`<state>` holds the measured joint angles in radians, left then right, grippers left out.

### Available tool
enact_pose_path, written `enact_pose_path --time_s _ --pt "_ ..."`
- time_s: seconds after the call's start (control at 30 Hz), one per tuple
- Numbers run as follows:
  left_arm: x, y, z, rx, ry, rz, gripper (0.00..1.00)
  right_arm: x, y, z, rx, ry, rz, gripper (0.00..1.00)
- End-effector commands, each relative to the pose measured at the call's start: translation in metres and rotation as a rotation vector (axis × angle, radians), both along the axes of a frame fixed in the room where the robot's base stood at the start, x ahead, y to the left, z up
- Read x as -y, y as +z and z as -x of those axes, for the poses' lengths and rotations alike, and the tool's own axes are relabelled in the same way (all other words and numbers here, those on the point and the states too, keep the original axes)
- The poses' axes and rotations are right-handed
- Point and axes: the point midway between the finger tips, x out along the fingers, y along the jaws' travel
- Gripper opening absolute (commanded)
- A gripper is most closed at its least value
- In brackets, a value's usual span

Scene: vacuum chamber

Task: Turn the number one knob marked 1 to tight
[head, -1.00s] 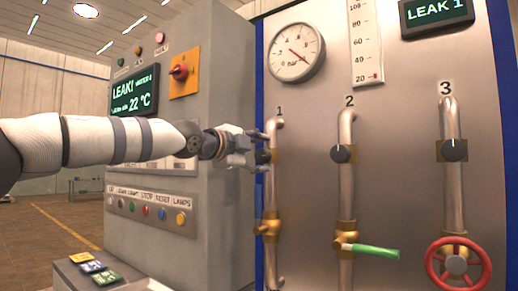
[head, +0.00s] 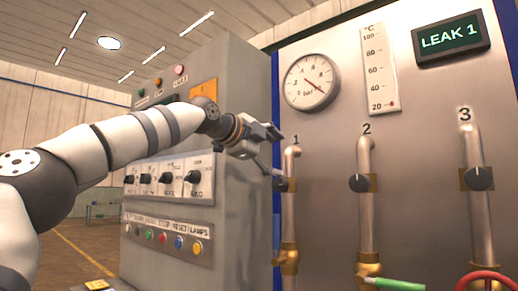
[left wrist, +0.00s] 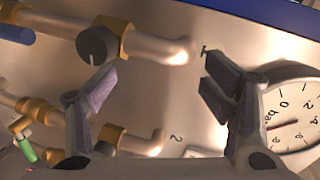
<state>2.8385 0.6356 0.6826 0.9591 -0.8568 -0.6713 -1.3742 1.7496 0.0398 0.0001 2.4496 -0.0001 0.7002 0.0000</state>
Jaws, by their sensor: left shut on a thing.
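The knob marked 1 (head: 291,184) is a small dark knob on a brass block on the leftmost pipe, below the digit 1 (head: 296,141). It shows larger in the left wrist view (left wrist: 97,45), just past the tip of one finger. My left gripper (head: 279,156) is just left of and above this knob in the head view. In the left wrist view its fingers (left wrist: 155,76) stand wide apart, with only panel and pipe seen between them. The lower finger looks close to the knob; I cannot tell if it touches. My right gripper is out of view.
Knobs 2 (head: 360,183) and 3 (head: 478,179) sit on pipes to the right. A pressure gauge (head: 310,82) is above. The display (head: 451,40) reads LEAK 1. A grey control cabinet (head: 250,205) stands close left, behind my arm.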

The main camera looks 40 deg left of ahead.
Motion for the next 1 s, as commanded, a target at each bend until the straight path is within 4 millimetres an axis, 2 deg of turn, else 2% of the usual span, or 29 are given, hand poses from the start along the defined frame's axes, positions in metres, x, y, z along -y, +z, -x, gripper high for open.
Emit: enact_pose_path --time_s 0.03,0.33,1.0 --pt "-0.001 0.0 0.007 -0.003 0.0 -0.001 0.52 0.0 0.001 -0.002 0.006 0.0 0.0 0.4" --pt "-0.003 -0.019 0.023 -0.039 -0.005 0.004 0.52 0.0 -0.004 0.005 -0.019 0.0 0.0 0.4" --pt "-0.009 -0.016 0.083 -0.041 0.0 0.003 0.52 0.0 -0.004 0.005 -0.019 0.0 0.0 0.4"
